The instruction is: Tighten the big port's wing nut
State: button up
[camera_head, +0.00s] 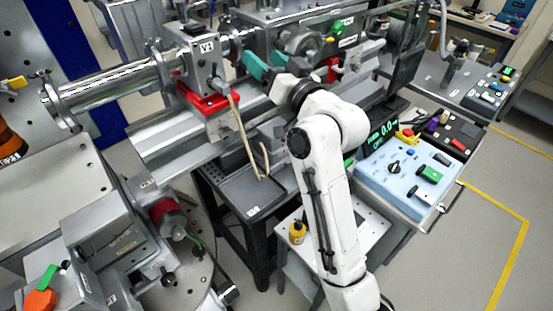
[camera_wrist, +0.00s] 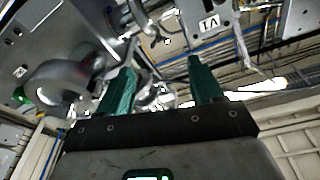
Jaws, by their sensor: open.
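My gripper (camera_head: 266,62) has two teal fingers, set apart with nothing between them. It is beside the beamline, right of the valve block marked V1 (camera_head: 206,62). A round metal port (camera_head: 303,42) stands just behind and right of the fingers. In the wrist view the fingers (camera_wrist: 162,70) point up, and a thick grey ring-shaped fitting (camera_wrist: 62,80) is left of them. Small bright metal fittings (camera_wrist: 152,30) show beyond the fingertips. I cannot tell for sure which of them is the wing nut.
A light-blue control box (camera_head: 405,178) stands right of my arm. A yellow bottle (camera_head: 297,232) is on the low cart. Open floor lies at the right.

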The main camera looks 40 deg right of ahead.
jog(key=s+a+f+n+g, duration=0.1)
jog(key=s+f+g, duration=0.3)
jog(key=f, duration=0.6)
jog(key=s+a+f+n+g+y, duration=0.1)
jog(key=s+a+f+g, duration=0.2)
jog(key=f, duration=0.6)
jog(key=shift+s+a+f+n+g, duration=0.2)
jog(key=shift+s+f+n+g, duration=0.15)
jog(key=shift+s, duration=0.35)
